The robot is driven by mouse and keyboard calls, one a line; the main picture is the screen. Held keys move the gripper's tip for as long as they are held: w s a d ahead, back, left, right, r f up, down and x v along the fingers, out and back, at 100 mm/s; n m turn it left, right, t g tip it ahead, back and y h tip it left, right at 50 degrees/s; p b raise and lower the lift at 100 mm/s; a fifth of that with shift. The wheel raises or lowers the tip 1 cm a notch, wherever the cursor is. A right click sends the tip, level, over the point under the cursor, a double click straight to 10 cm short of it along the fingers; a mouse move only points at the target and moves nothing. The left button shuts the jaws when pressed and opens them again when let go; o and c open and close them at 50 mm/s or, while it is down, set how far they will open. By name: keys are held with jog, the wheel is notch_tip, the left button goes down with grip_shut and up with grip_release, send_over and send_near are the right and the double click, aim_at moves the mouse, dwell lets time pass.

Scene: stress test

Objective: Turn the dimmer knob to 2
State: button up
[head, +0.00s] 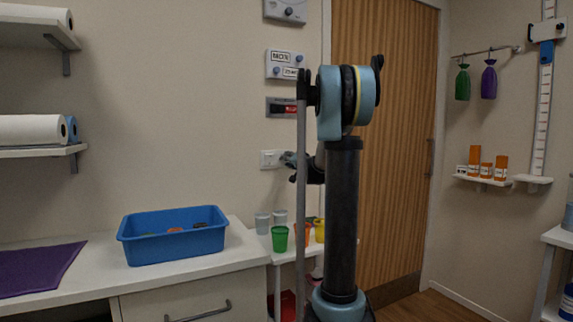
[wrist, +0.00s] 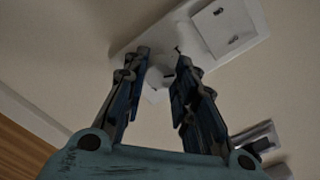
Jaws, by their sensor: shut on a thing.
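The white dimmer knob (wrist: 156,92) shows in the wrist view, on a white wall plate (wrist: 255,22). The plate also shows in the head view, low on the wall beside the door (head: 269,159). My gripper (wrist: 161,64) has its two fingers on either side of the knob and is shut on it. In the head view my gripper (head: 287,161) reaches the plate's right side, and the knob is hidden there. Dark marks on the plate and knob are too small to read.
Other wall panels (head: 287,66) hang above the plate. Below are cups, including a green one (head: 280,238), and a blue bin (head: 172,247) on a white counter (head: 90,275). A wooden door (head: 390,150) stands to the right behind my arm.

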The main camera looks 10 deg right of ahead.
jog(key=o, duration=1.1)
jog(key=v, duration=1.1)
jog(key=shift+s+d, duration=0.2)
jog(key=shift+s, duration=0.15)
